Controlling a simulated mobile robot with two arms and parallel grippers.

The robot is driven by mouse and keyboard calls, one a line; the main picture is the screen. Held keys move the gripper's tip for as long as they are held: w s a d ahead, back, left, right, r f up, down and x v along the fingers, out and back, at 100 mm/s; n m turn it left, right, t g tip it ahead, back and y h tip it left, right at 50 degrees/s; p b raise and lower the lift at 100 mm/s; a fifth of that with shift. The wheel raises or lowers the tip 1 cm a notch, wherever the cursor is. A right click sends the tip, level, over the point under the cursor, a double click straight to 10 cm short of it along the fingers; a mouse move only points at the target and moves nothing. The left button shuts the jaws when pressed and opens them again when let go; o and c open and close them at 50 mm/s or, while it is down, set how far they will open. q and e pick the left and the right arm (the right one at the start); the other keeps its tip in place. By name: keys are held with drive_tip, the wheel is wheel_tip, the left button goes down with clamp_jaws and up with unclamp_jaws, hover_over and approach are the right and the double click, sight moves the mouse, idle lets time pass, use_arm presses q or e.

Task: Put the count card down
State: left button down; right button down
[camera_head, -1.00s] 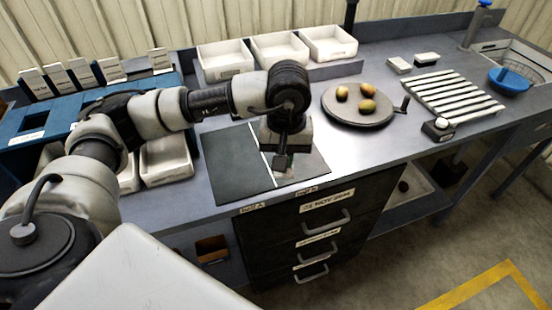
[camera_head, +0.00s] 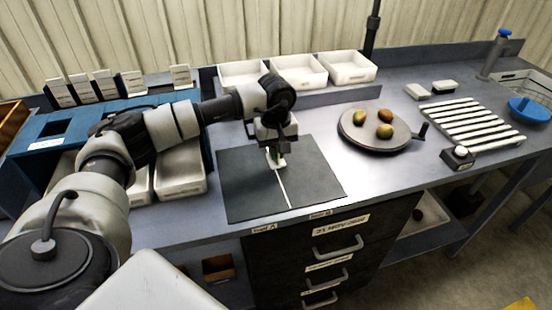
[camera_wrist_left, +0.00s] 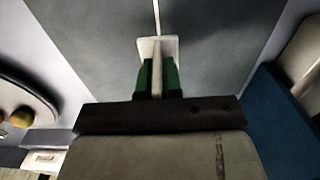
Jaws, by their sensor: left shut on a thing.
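My left gripper (camera_head: 274,154) is shut on the count card (camera_head: 277,163), a small white piece that shows under the fingers in the head view. In the left wrist view the card (camera_wrist_left: 157,46) stands out between the green fingertips (camera_wrist_left: 157,76). The gripper points down over the dark mat (camera_head: 315,178), close to the white line (camera_head: 282,188) that divides it. The card is at or just above the mat near this line; I cannot tell whether it touches. My right gripper is not in view.
A round turntable (camera_head: 372,139) with several potatoes stands right of the mat. White bins (camera_head: 298,72) line the back. A blue rack (camera_head: 55,141) with white cards is at the left. A slatted roller rack (camera_head: 475,122) lies at the right. The mat around the gripper is clear.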

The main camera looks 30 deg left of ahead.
use_arm(q)
wheel_tip(320, 180, down, 3)
drive_tip(key=shift+d+r+p, duration=0.1)
drive_tip(key=shift+r+p, duration=0.1)
drive_tip(key=shift+p, duration=0.2)
drive_tip(key=shift+f, duration=0.5)
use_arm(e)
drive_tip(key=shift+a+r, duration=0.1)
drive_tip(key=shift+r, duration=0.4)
use_arm(q)
drive_tip(key=shift+f, duration=0.1)
drive_tip(key=c, duration=1.3)
unclamp_jaws()
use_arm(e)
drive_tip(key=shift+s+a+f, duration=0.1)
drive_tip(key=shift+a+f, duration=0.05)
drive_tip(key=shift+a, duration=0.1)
